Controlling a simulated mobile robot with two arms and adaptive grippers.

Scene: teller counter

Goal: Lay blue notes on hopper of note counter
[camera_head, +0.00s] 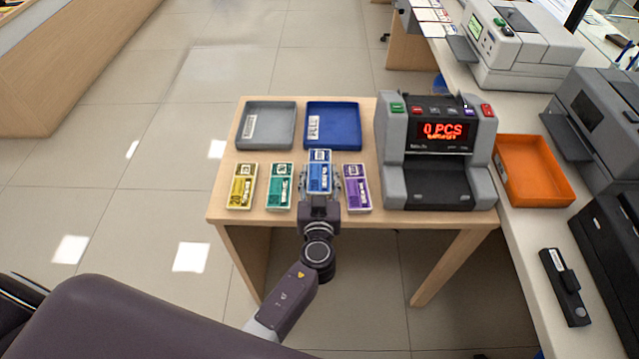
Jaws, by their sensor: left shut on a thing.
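My left gripper (321,188) reaches over the front of the small wooden table (285,222) and is shut on the blue notes (319,175). The note counter (436,150) stands on the table to the right, with a red "0 PCS" display. Its dark hopper area (437,180) at the front looks empty. My right gripper is not in view.
Yellow (242,187) and green notes (279,187) lie left of the gripper, purple notes (357,187) close on its right. A grey tray (266,126) and a blue tray (333,126) lie behind. An orange tray (534,171) sits on the counter at right.

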